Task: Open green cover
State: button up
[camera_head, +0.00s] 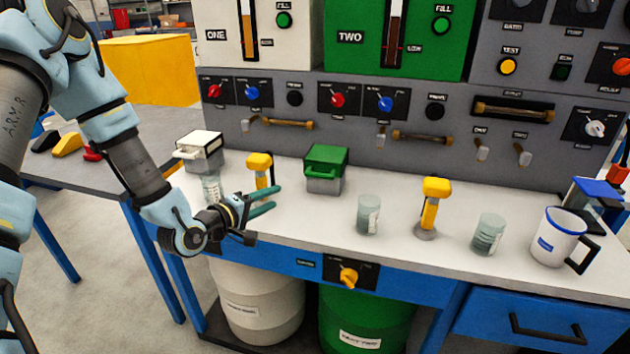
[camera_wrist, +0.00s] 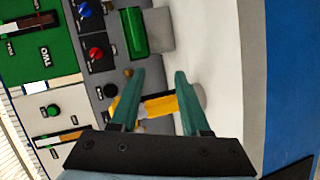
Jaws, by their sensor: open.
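The green cover (camera_head: 326,157) sits shut on top of a grey box on the white counter, with a green handle at its front. It also shows in the wrist view (camera_wrist: 132,32), beyond my fingertips, beside the box's grey body (camera_wrist: 160,29). My gripper (camera_head: 276,198) is open, its teal fingers apart, over the counter to the left and front of the green-covered box. It does not touch the cover. In the wrist view, a yellow lever (camera_wrist: 165,106) shows between the fingers (camera_wrist: 159,75); nothing is held.
The yellow lever (camera_head: 260,168) stands close behind my gripper. A white-covered box (camera_head: 200,145) and a glass beaker (camera_head: 211,188) are at left. Another beaker (camera_head: 368,214) and a second yellow lever (camera_head: 433,205) stand to the right. The control panel (camera_head: 300,152) rises behind.

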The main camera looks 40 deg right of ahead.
aim_at(317, 177)
jog(key=s+d+h, duration=0.1)
jog(key=s+d+n+h, duration=0.1)
jog(key=s, duration=0.1)
jog(key=shift+d+r, duration=0.2)
jog(key=shift+r, duration=0.2)
jog(key=shift+s+d+r+n+h, duration=0.2)
jog(key=shift+s+n+h, duration=0.05)
jog(key=shift+n+h, duration=0.15)
jog(key=shift+d+r, duration=0.1)
jog(key=shift+d, duration=0.2)
jog(key=d+p, duration=0.1)
jog(key=d, duration=0.2)
jog(key=w+d, duration=0.1)
jog(key=d, duration=0.2)
jog(key=w+d+p, duration=0.1)
jog(key=d, duration=0.3)
jog(key=shift+p, duration=0.3)
grip_shut()
